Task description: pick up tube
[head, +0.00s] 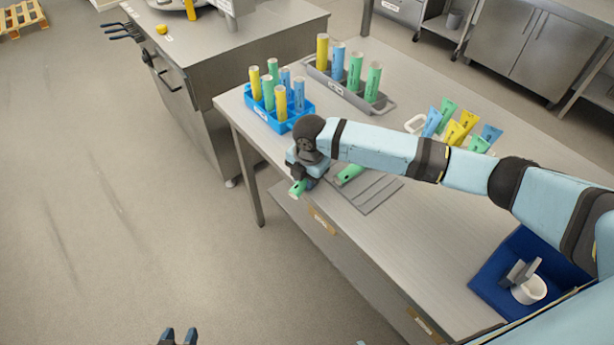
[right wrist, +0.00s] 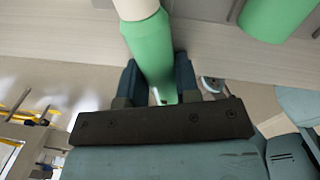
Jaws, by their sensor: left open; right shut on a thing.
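My right gripper (head: 302,178) is shut on a green tube (head: 297,188) at the table's front left edge. In the right wrist view the held green tube (right wrist: 150,45), with a pale end, runs between the two fingers (right wrist: 160,85). Another green tube (head: 350,173) lies on a grey flat tray (head: 372,196) just right of the gripper, partly behind my arm. A second green tube shows at the top right of the right wrist view (right wrist: 275,14). My left gripper (head: 179,336) is open and empty, low over the floor, with only its fingertips visible.
A blue rack (head: 287,124) with several upright yellow, green and blue tubes stands behind the gripper. A grey rack (head: 375,106) with large tubes stands further back. Coloured piping bags (head: 457,128) stand behind my forearm.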

